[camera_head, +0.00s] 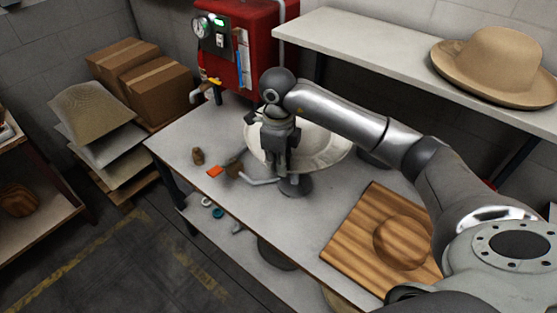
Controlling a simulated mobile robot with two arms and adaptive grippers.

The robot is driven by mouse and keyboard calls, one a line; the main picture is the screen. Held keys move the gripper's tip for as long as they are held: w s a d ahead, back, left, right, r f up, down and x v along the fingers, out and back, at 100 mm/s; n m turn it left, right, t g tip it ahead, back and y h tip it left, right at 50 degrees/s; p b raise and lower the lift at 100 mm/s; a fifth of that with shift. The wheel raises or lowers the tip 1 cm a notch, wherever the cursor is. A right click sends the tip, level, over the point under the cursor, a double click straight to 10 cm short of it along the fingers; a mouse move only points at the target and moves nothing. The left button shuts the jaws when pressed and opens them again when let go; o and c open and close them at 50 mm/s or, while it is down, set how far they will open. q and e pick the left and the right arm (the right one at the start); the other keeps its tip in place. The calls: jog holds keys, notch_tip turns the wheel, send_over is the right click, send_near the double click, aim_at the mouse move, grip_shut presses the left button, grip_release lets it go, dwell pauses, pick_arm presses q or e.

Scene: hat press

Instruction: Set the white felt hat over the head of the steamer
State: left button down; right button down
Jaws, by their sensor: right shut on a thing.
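The white felt hat (325,150) is at the back middle of the workbench, its pale wide brim showing around my right gripper. My right gripper (277,168) points down and is shut on the hat at its front left part; the fingers hide the pinch. My arm hides part of the hat. A dark round base (295,186) with a grey pipe or lever beside it shows just below the brim, perhaps the steamer's. The steamer head itself is not visible, and I cannot tell whether the hat is around it. My left gripper is not in view.
A wooden board with a round block (345,235) lies front right on the workbench (255,215). A red machine with a gauge (262,45) stands behind. A tan hat (495,60) rests on the shelf (345,38). Small items (214,171) lie left; cartons (155,95) stand farther left.

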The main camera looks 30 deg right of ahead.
notch_tip(320, 180, down, 2)
jog(key=shift+f+b, duration=0.25)
jog(key=shift+b, duration=0.35)
notch_tip(320, 180, down, 8)
jog(key=b, duration=0.7)
jog(key=shift+f+b, duration=0.4)
jog(key=shift+f, duration=0.25)
jog(key=c, duration=1.5)
grip_release()
jog(key=shift+o, duration=0.2)
notch_tip(320, 180, up, 12)
jog(key=shift+a+r, duration=0.1)
jog(key=shift+a, duration=0.1)
